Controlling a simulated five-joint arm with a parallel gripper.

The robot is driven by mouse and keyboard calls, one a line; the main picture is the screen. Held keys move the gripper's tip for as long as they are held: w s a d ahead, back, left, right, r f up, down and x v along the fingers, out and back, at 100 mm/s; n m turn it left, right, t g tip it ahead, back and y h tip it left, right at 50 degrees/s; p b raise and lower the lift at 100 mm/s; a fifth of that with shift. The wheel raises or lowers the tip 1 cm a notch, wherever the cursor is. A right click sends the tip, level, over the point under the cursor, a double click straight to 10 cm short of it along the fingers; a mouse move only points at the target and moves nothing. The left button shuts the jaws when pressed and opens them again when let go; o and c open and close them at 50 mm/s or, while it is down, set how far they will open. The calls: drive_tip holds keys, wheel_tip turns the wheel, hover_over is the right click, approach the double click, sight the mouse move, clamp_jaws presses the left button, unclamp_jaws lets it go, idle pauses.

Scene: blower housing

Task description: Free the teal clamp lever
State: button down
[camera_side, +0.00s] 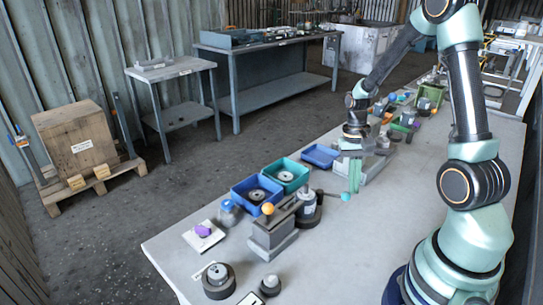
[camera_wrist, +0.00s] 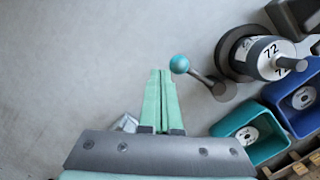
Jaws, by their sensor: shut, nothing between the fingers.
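The teal clamp lever shows in the wrist view as a dark rod with a teal ball knob (camera_wrist: 179,64), just right of my fingertips. Its rod runs down right to a dark pivot beside a round unit marked 72 (camera_wrist: 270,57). In the side view the teal knob (camera_side: 345,197) sticks out to the right of this unit (camera_side: 306,207). My gripper (camera_side: 354,188) points down close to the knob, its green fingers pressed together and empty. In the wrist view my gripper (camera_wrist: 160,72) is beside the knob; I cannot tell whether they touch.
A teal tray (camera_side: 301,181) and a blue tray (camera_side: 236,190) hold round metal parts beside the unit. A grey block with an orange-knobbed lever (camera_side: 267,209) stands in front. Another blue tray (camera_side: 320,155) lies behind. The tabletop (camera_side: 350,245) right of the unit is clear.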

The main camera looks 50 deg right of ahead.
drive_tip(key=shift+s+a, duration=0.3)
drive_tip(key=shift+a, duration=0.25)
drive_tip(key=shift+r, duration=0.1)
idle(0.3)
drive_tip(key=s+d+v, duration=0.1)
drive_tip(key=v, duration=0.8)
drive_tip(key=a+r+n+t, duration=0.3)
drive_tip(key=a+r+n, duration=0.2)
drive_tip(key=a, duration=0.3)
drive_tip(key=w+a+r+n+t+h, duration=0.1)
drive_tip(key=a+r+n+t, duration=0.3)
drive_tip(key=a, duration=0.5)
drive_tip(key=shift+r+n+t, duration=0.3)
drive_tip(key=shift+r+n, duration=0.2)
drive_tip(key=shift+r, duration=0.3)
